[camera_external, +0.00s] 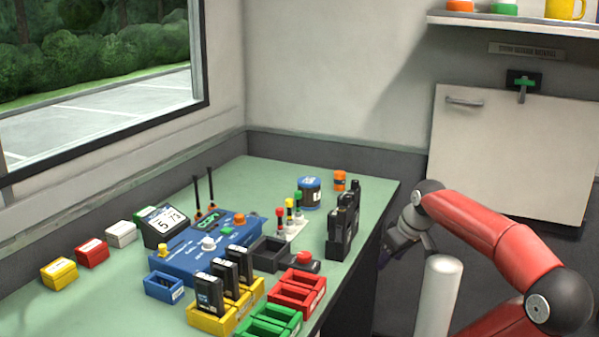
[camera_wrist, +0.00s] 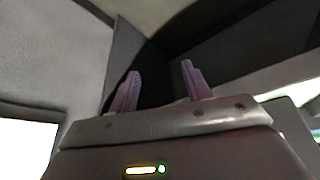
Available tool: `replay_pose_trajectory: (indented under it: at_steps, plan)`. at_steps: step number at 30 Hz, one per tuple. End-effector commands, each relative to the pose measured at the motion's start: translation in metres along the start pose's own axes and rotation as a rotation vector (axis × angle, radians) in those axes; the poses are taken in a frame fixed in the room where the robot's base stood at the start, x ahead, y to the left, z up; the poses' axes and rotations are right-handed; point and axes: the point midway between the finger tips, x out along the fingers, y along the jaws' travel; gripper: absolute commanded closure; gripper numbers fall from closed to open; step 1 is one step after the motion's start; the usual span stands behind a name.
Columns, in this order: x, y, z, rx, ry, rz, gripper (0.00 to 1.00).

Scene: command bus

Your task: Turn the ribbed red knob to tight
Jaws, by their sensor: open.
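A blue console box (camera_external: 190,262) stands on the green table. An orange-red knob (camera_external: 240,219) sits on its top at the right, beside a white knob (camera_external: 208,243) and a yellow one (camera_external: 164,250). A red-orange cap (camera_external: 304,256) also shows on a dark object right of the box. The ribs are too small to make out, so I cannot tell surely which is the ribbed red knob. My gripper (camera_external: 392,248) is off the table's right edge, well apart from the console. In the wrist view its two fingers (camera_wrist: 159,82) are apart with nothing between them.
A tall black rack (camera_external: 342,225) stands between my gripper and the console. Two thin antennas (camera_external: 211,190) rise behind the box. A blue can (camera_external: 309,193) stands farther back.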

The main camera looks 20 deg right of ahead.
Motion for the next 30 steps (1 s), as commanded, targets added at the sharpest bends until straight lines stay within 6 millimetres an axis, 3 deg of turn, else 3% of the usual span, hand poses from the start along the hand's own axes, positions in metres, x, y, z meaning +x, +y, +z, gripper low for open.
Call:
replay_pose_trajectory:
  at_steps: [6, 12, 16, 17, 19, 21, 24, 30]
  plan:
    - [-0.070, 0.019, -0.074, -0.448, 0.123, -0.128, 0.51]
    - [-0.117, 0.038, -0.153, -0.671, 0.351, -0.022, 0.51]
    - [-0.140, 0.028, -0.198, -0.785, 0.442, 0.037, 0.51]
    - [-0.143, 0.020, -0.208, -0.817, 0.450, 0.038, 0.51]
    - [-0.144, -0.017, -0.227, -0.910, 0.431, 0.001, 0.51]
    - [-0.137, -0.061, -0.227, -0.990, 0.350, -0.074, 0.51]
    - [-0.126, -0.118, -0.209, -1.078, 0.190, -0.178, 0.51]
    - [-0.122, -0.195, -0.153, -1.203, -0.157, -0.279, 0.51]
